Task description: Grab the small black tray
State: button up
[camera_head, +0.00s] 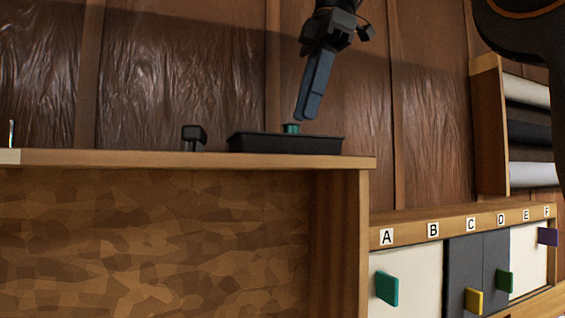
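The small black tray (270,144) sits on the wooden top of a tall cabinet, near its right end. It is long, low and dark, and I see it from slightly below, so its inside is hidden. A small teal object (290,128) shows above its rim; I cannot tell whether it is in or behind the tray. My gripper (305,116) points down above the right half of the tray, with its fingertips a little above the rim in the picture. I see the fingers nearly side-on, and the gap between them cannot be made out.
A small black object (193,136) stands left of the tray on the cabinet top (100,159). A brown panelled wall (190,80) rises behind. At lower right is a lettered unit (411,232) with coloured tabs; rolls (530,132) sit in a rack above.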

aim_at(283, 149)
jog(key=shift+a+p+x, duration=0.15)
jog(key=shift+p+x, duration=0.15)
jog(key=shift+x, duration=1.1)
jog(key=shift+a+p+x, duration=0.15)
jog(key=shift+p+x, duration=0.1)
jog(key=shift+x, duration=1.15)
jog(key=shift+w+r, duration=0.1)
jog(key=shift+c, duration=0.5)
grip_shut()
